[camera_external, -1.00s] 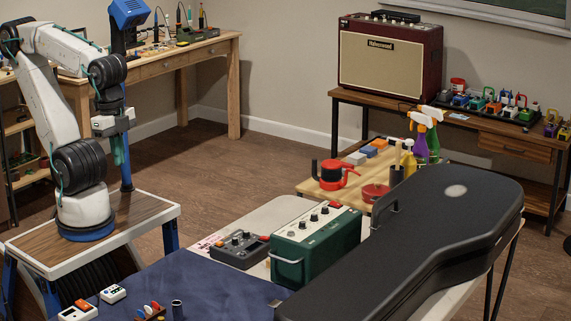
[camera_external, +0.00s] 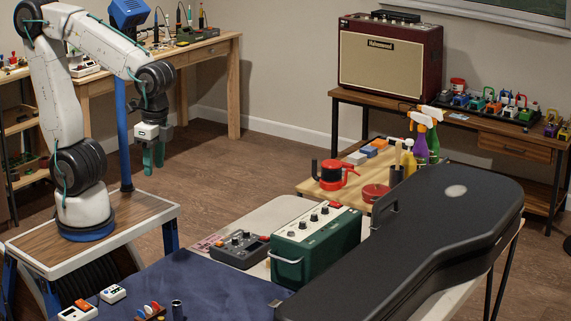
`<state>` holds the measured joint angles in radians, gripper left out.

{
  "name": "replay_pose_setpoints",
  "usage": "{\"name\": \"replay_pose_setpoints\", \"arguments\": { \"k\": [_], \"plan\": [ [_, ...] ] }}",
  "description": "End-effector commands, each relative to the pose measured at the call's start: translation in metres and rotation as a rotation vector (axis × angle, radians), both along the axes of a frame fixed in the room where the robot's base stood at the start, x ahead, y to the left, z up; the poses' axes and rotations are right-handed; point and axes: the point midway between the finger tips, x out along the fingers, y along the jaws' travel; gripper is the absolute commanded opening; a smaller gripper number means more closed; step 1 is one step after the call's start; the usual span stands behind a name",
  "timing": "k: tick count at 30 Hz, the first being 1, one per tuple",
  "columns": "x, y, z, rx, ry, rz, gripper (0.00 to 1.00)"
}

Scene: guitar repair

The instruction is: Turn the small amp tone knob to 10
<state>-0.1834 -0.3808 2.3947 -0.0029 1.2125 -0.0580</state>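The small amp is a dark green box (camera_external: 320,253) with a light top panel. It stands on the near table in the external view. A row of dark knobs (camera_external: 314,217) and a red switch sit on its top. Which knob is the tone knob, and where it points, is too small to tell. My gripper (camera_external: 154,160) hangs in the air, pointing down, to the left of the amp and well above and away from it. Its two green fingers look slightly apart with nothing between them.
A dark pedal unit (camera_external: 240,249) stands just left of the amp. A large black guitar case (camera_external: 420,240) lies along its right side. A red-and-black winder-like item (camera_external: 335,174) sits behind. A blue mat (camera_external: 215,290) covers the table's front left. A bigger maroon amp (camera_external: 390,60) stands at the back.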

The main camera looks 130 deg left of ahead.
Motion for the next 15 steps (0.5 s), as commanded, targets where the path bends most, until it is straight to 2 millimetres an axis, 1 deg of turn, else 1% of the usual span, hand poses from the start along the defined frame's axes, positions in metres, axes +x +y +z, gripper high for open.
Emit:
{"name": "replay_pose_setpoints", "arguments": {
  "k": [1, 5, 6, 8, 9, 11, 12, 15],
  "plan": [
    [0.019, 0.012, -0.004, -0.001, 0.023, 0.062, 0.39],
    [0.067, 0.045, -0.013, 0.005, 0.054, 0.247, 0.39],
    [0.082, 0.056, -0.018, 0.009, 0.062, 0.31, 0.39],
    [0.104, 0.075, -0.026, 0.015, 0.073, 0.41, 0.39],
    [0.119, 0.088, -0.032, 0.02, 0.077, 0.482, 0.39],
    [0.141, 0.109, -0.043, 0.029, 0.083, 0.591, 0.39],
    [0.155, 0.122, -0.05, 0.035, 0.086, 0.665, 0.39],
    [0.187, 0.155, -0.069, 0.052, 0.084, 0.849, 0.39]
  ]
}}
